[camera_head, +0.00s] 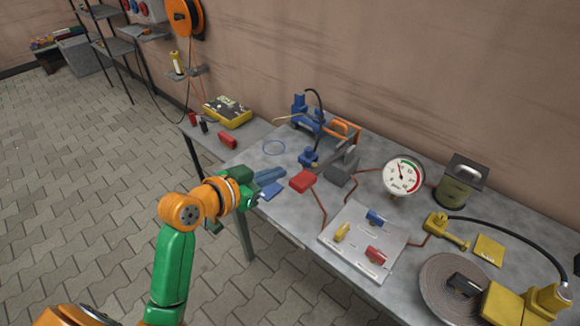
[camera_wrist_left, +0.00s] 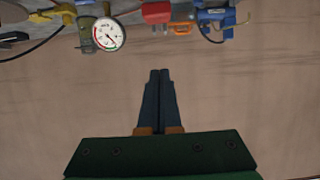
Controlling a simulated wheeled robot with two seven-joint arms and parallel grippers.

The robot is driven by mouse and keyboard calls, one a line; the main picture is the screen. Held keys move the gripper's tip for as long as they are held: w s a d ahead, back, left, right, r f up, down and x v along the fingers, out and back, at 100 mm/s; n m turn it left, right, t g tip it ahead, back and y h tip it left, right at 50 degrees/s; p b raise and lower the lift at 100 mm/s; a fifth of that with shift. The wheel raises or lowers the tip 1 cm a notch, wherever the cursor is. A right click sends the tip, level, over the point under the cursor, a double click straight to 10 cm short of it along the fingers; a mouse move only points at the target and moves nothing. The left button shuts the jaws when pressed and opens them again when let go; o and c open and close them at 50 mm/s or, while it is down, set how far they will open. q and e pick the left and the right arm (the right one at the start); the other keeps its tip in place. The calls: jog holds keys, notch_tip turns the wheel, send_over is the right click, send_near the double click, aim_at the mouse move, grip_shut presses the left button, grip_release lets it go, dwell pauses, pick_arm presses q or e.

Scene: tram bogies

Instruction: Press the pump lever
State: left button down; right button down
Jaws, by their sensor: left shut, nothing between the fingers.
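A red block-like pad (camera_head: 303,181) sits near the table's front edge, beside a grey block with a bar; it looks like the pump lever's end, but I cannot be sure. A red part also shows at the top of the left wrist view (camera_wrist_left: 157,12). My left gripper (camera_head: 283,173) is left of the red pad in the head view, a short gap apart. Its blue fingers are together and empty, as the left wrist view shows too (camera_wrist_left: 160,72). My right gripper is not in view.
A pressure gauge (camera_head: 403,177) stands right of the grey block (camera_head: 341,170). A panel (camera_head: 340,258) with coloured levers lies in front. A blue clamp-like tool (camera_head: 308,157) and orange frame (camera_head: 346,128) are behind. A round disc (camera_head: 437,285) lies at the right.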

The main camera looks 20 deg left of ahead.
pick_arm(q)
send_over(299, 182)
notch_tip(299, 182, down, 4)
jog(key=shift+r+p, duration=0.2)
jog(key=shift+p, duration=0.25)
notch_tip(299, 182, down, 4)
jog(key=shift+w+r, duration=0.15)
jog(key=shift+r, duration=0.05)
jog(key=shift+f, duration=0.35)
